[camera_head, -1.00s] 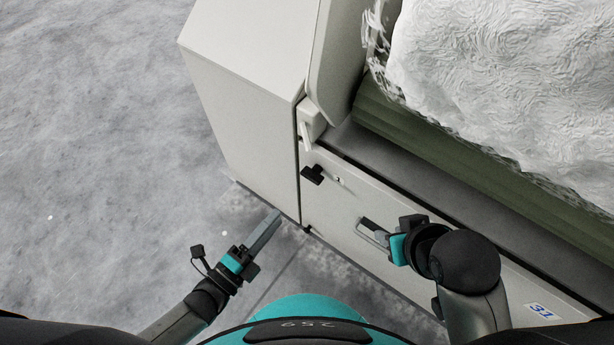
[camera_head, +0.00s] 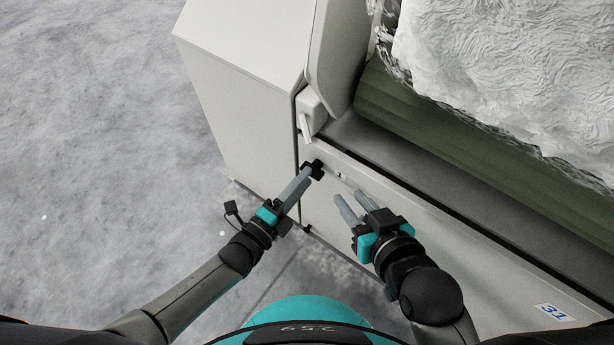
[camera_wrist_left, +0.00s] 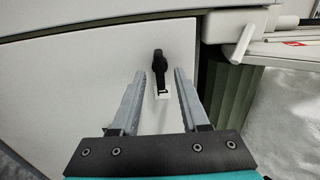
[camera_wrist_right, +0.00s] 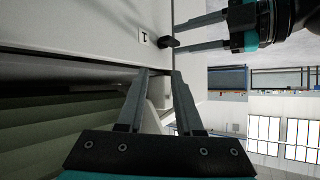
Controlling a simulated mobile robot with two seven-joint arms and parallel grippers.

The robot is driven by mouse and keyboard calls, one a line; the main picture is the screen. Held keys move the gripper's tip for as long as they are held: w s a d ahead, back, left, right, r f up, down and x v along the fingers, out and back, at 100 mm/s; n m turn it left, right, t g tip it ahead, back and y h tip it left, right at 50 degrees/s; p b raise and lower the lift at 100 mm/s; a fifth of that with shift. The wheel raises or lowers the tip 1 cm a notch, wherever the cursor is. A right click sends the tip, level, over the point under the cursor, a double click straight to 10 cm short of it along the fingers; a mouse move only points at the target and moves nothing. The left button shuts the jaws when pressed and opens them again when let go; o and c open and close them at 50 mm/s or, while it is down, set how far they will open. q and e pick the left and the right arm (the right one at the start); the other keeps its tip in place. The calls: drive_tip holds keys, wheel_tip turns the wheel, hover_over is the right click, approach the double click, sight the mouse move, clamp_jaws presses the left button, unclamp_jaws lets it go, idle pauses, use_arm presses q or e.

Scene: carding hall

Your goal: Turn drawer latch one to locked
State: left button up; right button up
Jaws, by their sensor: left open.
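The black drawer latch (camera_head: 318,165) sits on the pale drawer front (camera_head: 316,205) near its left end, beside a small label marked 1 (camera_wrist_right: 143,35). In the left wrist view the latch (camera_wrist_left: 159,66) lies between the two fingertips, its length running along the finger direction; contact cannot be told. My left gripper (camera_head: 305,176) is open, with its tips at the latch. The right wrist view shows the latch (camera_wrist_right: 169,42) near the left fingertips. My right gripper (camera_head: 349,197) is open and empty, in front of the drawer front to the right of the latch.
A white lever (camera_head: 305,127) sticks out of the housing just above the latch. White fibre (camera_head: 500,75) lies over a green roller (camera_head: 420,120) behind the drawer front. A sticker marked 31 (camera_head: 554,312) is at far right. Grey floor (camera_head: 100,130) is clear at left.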

use_arm(q)
drive_tip(key=shift+b+x, duration=0.3)
drive_tip(key=shift+x, duration=0.65)
use_arm(e)
drive_tip(key=shift+w+a+r+t+y, duration=0.15)
drive_tip(key=shift+a+r+t+y, duration=0.2)
drive_tip(key=shift+a+t, duration=0.4)
use_arm(q)
drive_tip(key=shift+w, duration=0.1)
clamp_jaws()
